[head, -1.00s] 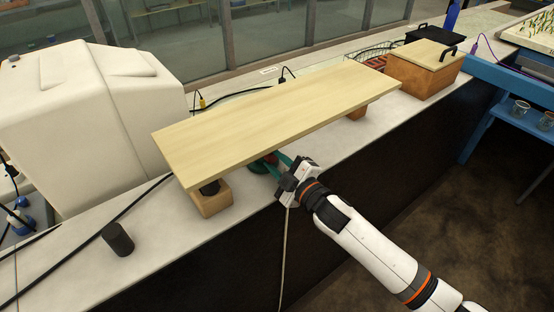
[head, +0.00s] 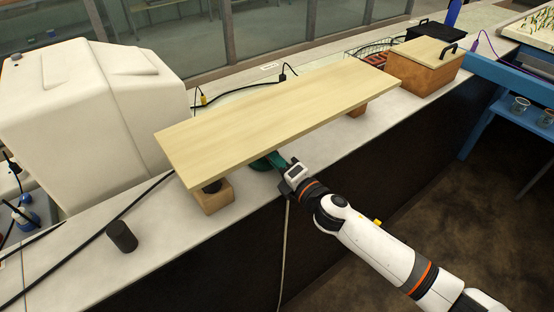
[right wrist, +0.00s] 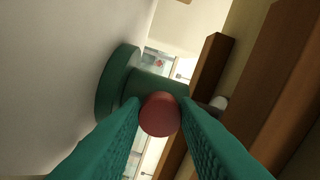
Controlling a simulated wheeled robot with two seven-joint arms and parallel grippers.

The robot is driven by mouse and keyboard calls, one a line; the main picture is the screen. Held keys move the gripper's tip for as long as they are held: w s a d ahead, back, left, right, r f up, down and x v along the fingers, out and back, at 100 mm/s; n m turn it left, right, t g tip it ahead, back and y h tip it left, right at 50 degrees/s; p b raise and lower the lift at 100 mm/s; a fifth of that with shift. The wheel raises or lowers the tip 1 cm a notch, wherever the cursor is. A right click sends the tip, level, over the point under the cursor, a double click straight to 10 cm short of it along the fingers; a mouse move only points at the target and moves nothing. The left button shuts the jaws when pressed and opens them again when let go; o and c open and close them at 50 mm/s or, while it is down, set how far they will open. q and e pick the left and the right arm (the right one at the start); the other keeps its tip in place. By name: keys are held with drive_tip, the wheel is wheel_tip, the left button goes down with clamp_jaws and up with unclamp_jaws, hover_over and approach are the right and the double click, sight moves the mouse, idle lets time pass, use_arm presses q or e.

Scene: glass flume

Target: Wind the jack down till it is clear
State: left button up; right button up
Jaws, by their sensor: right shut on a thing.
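A long pale board (head: 285,105) lies on supports above the worktop. Under its near edge is the green jack, mostly hidden by the board in the head view. In the right wrist view its round green base (right wrist: 112,85) and body (right wrist: 158,84) show, with a red knob (right wrist: 160,114) in front. My right gripper (head: 275,160) reaches under the board's front edge, its green fingers shut on the red knob. A small pale rounded part (right wrist: 219,103) shows beyond the jack body; whether the jack touches the board I cannot tell. My left gripper is not in view.
A wooden block (head: 213,197) with a dark pad supports the board's near end; another block (head: 358,110) is at the far end. A white housing (head: 85,120) is behind. A wooden box (head: 425,66) stands beyond the far end.

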drive_tip(key=shift+f+n, duration=0.1)
drive_tip(key=shift+n, duration=1.6)
drive_tip(key=o, duration=1)
drive_tip(key=shift+b+v, duration=0.9)
drive_tip(key=shift+v, duration=5.1)
